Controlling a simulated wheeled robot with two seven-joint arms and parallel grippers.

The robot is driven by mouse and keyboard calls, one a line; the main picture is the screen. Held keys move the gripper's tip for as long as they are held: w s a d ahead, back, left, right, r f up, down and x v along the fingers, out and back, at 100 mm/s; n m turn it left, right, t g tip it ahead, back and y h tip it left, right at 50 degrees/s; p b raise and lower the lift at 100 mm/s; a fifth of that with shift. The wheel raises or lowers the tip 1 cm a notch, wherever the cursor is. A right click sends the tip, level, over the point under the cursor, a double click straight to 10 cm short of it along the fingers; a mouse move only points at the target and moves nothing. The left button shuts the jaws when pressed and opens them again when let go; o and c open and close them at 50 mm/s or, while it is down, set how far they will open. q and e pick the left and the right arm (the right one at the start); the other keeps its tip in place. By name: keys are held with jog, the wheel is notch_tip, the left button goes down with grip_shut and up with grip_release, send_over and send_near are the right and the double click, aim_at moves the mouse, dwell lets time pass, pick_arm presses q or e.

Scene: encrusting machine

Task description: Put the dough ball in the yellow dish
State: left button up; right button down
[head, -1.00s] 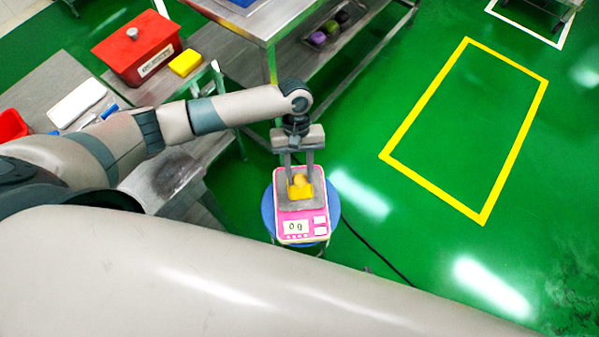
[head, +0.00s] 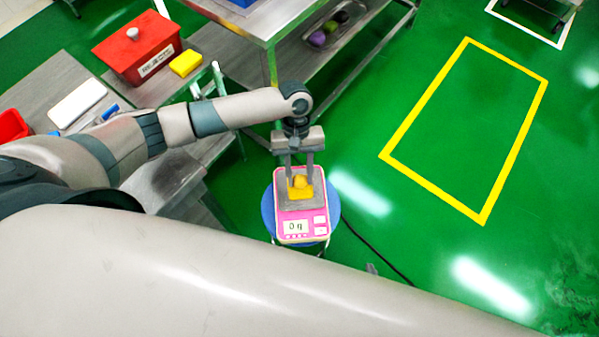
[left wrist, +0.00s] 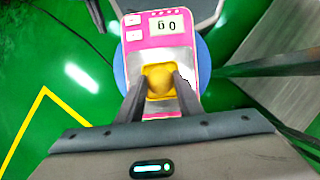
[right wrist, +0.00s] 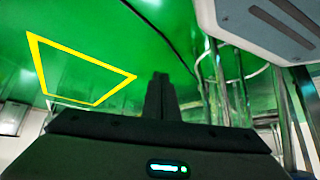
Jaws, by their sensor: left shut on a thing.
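The yellow dish (head: 302,195) rests on the plate of a pink and white scale (head: 293,238). The dough ball (head: 300,182) is yellowish tan and appears over the dish. In the left wrist view the ball (left wrist: 159,85) lies within the outline of the square dish (left wrist: 157,67). I cannot tell whether it touches the dish floor. My left gripper (head: 301,177) points down from above, shut on the ball with a finger on each side. My right gripper (right wrist: 160,88) shows in the right wrist view, its fingers together and empty, away from the scale.
The scale stands on a round blue stool (head: 267,214). To the left, a bench (head: 140,92) holds a red box (head: 137,48), a yellow block (head: 186,63) and a white board (head: 77,103). A steel table (head: 262,22) stands behind. Green floor is open on the right.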

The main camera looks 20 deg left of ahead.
pick_arm(q)
jog(key=shift+f, duration=0.3)
pick_arm(e)
jog(key=shift+s+a+f, duration=0.1)
jog(key=shift+s, duration=0.75)
jog(key=shift+w, duration=0.1)
pick_arm(q)
jog(key=shift+f, duration=0.25)
pick_arm(e)
jog(key=shift+w+a+r, duration=0.15)
jog(key=shift+w+r, duration=0.15)
jog(key=shift+w, duration=0.5)
pick_arm(q)
jog(key=shift+f, duration=0.1)
pick_arm(e)
jog(key=shift+s, duration=0.1)
pick_arm(q)
jog(key=shift+f, duration=0.3)
pick_arm(e)
jog(key=shift+s+d+f, duration=0.15)
jog(key=shift+s+d, duration=0.15)
jog(key=shift+s, duration=0.5)
jog(key=shift+w, duration=0.1)
